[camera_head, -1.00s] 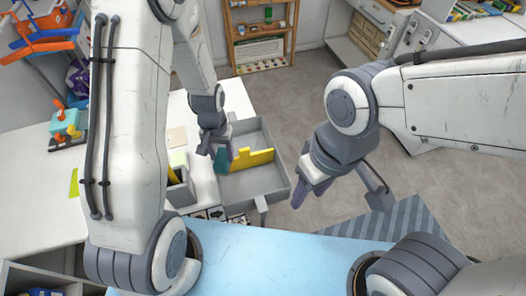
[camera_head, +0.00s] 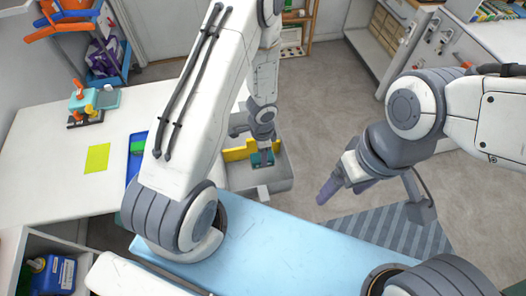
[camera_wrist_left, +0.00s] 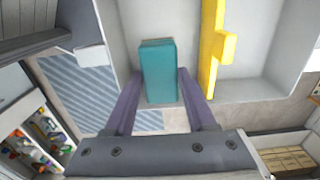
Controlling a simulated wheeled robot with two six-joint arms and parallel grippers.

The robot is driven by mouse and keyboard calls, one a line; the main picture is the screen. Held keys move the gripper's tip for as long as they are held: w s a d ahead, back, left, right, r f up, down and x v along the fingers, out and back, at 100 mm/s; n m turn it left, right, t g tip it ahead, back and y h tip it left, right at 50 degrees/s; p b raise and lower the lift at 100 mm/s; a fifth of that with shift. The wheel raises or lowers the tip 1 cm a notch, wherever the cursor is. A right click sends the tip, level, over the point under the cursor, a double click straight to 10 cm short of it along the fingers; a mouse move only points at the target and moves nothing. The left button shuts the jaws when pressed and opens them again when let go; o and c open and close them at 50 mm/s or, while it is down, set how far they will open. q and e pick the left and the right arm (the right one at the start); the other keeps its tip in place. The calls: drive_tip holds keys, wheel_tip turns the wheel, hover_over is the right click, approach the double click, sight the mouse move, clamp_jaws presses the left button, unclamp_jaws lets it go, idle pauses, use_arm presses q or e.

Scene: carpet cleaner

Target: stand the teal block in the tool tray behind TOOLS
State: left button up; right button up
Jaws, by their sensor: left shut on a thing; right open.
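The teal block (camera_head: 262,159) is held upright in my left gripper (camera_head: 262,146), inside the walls of the grey tool tray (camera_head: 284,176). It is on the near side of the yellow divider (camera_head: 238,153). In the left wrist view, the teal block (camera_wrist_left: 158,72) sits between the purple fingers of my left gripper (camera_wrist_left: 158,88), with the yellow divider (camera_wrist_left: 212,48) beside it and a gap between. I cannot tell whether the block touches the tray floor. My right gripper (camera_head: 329,191) is open and empty, right of the tray. No TOOLS lettering is readable.
The white table (camera_head: 50,170) holds a yellow note (camera_head: 97,158) and a small teal and orange item (camera_head: 92,100). A blue surface (camera_head: 290,240) lies in front of the tray. A striped mat (camera_head: 390,232) is on the floor at right. My left arm hides part of the table.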

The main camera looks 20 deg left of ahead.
use_arm(q)
drive_tip(key=shift+f+b, duration=4.7)
drive_tip(key=shift+f, duration=0.15)
drive_tip(key=shift+f+b, duration=0.5)
drive_tip(key=o, duration=1.2)
drive_tip(key=shift+r, duration=0.15)
drive_tip(key=shift+r+p, duration=4.95)
drive_tip(key=shift+p, duration=0.15)
wheel_tip(320, 180, up, 10)
drive_tip(key=p, duration=1)
drive_tip(key=shift+r+p, duration=0.2)
drive_tip(key=shift+p, duration=0.1)
drive_tip(key=shift+w, duration=0.1)
